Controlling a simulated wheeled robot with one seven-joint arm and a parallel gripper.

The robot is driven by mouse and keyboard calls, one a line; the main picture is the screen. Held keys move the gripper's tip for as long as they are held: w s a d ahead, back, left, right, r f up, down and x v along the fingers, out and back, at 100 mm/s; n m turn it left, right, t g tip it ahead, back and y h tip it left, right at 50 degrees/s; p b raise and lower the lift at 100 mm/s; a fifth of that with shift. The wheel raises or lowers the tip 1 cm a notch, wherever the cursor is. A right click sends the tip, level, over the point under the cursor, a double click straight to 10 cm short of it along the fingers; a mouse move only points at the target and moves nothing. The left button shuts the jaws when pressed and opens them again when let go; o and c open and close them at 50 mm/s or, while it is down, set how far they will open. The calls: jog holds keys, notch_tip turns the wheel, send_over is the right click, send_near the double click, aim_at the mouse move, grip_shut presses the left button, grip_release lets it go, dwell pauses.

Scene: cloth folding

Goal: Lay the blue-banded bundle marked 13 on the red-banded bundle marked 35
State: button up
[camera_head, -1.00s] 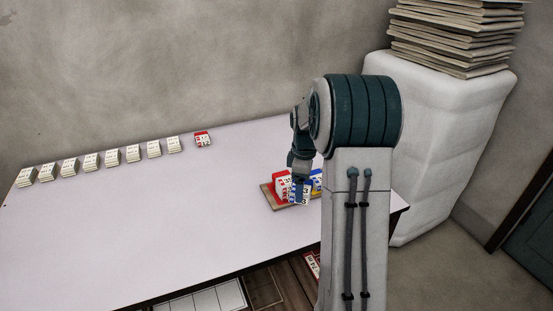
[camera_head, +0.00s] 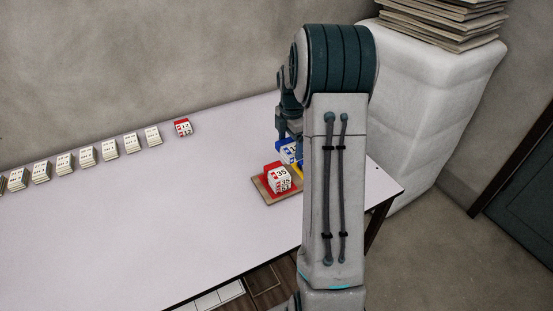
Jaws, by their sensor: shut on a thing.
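The red-banded bundle marked 35 (camera_head: 280,181) sits on the red part of a brown tray (camera_head: 262,191) on the right of the table. A blue-banded bundle (camera_head: 289,153) shows just behind it, partly hidden by my arm; its number is too small to read. My gripper (camera_head: 291,139) is shut on this blue-banded bundle from above. The fingertips are mostly hidden, and I cannot tell whether the bundle is clear of the tray.
A yellow part of the tray area (camera_head: 299,170) shows beside my arm. Another red-banded bundle (camera_head: 182,128) and a row of several plain white bundles (camera_head: 87,156) stand along the back of the table. The table's middle (camera_head: 150,210) is clear.

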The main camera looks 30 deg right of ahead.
jog(key=a+f, duration=0.1)
jog(key=a, duration=0.1)
jog(key=w+a+f, duration=0.1)
jog(key=a, duration=0.1)
jog(key=shift+f, duration=0.3)
jog(key=shift+f+p, duration=0.3)
jog(key=shift+f, duration=1.65)
jog(key=shift+f, duration=0.2)
jog(key=o, duration=0.9)
jog(key=shift+r, duration=0.1)
